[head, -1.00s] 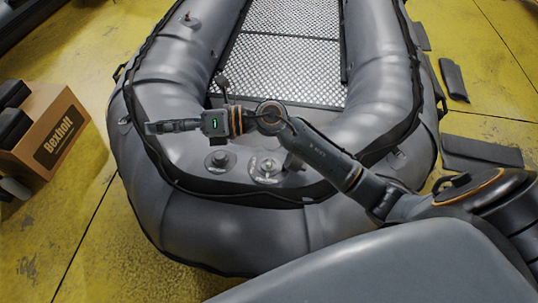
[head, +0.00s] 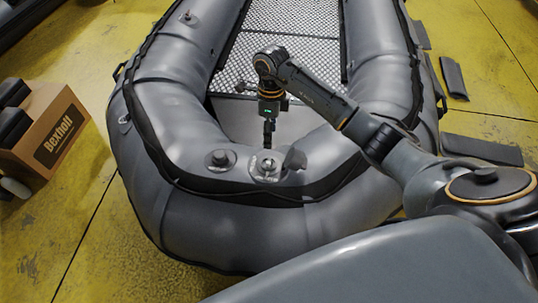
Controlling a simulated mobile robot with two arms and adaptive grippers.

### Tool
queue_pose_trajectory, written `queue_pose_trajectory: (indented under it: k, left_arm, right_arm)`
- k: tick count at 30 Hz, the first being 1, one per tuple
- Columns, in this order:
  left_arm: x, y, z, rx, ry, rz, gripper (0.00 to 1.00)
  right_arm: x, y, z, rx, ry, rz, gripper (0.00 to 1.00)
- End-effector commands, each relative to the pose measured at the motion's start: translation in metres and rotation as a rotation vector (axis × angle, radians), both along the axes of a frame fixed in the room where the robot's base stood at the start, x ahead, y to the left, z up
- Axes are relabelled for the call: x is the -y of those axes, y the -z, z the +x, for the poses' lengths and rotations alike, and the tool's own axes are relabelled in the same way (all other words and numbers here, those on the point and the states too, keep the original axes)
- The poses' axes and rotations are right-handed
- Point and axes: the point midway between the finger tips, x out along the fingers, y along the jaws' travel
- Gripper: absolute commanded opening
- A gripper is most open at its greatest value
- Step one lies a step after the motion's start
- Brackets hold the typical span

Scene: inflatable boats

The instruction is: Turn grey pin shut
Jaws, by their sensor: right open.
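The grey pin appears to be the small centre piece of the round open valve (head: 268,168) on the bow tube of the grey inflatable boat (head: 180,95). A dark cap stands tilted beside this valve (head: 295,159). A second round valve with a dark cap (head: 220,160) sits to its left. My right gripper (head: 268,146) points down just above the far side of the open valve. It is open, with nothing seen between its fingers. Whether it touches the valve, I cannot tell. My left gripper is not in view.
Dark flat pieces (head: 480,151) lie on the floor at the right. The boat's floor is a metal tread plate (head: 290,55).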

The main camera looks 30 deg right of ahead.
Motion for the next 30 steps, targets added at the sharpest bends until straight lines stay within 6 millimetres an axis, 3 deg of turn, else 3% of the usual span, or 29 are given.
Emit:
queue_pose_trajectory:
  k: [9,15,27,28,30]
  left_arm:
    - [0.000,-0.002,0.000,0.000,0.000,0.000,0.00]
    - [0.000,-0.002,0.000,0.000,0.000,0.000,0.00]
    - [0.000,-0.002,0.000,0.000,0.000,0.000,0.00]
    - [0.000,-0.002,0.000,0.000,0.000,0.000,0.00]
    - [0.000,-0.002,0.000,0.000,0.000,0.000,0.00]
  right_arm:
    - [-0.006,0.068,-0.007,-0.003,0.000,0.005,0.56]
    - [-0.008,0.094,-0.009,0.000,0.000,0.004,0.56]
    - [-0.007,0.102,-0.009,0.002,-0.001,0.002,0.56]
    - [-0.008,0.102,-0.009,0.002,-0.001,0.002,0.54]
    - [-0.008,0.102,-0.009,0.002,-0.001,0.002,0.39]
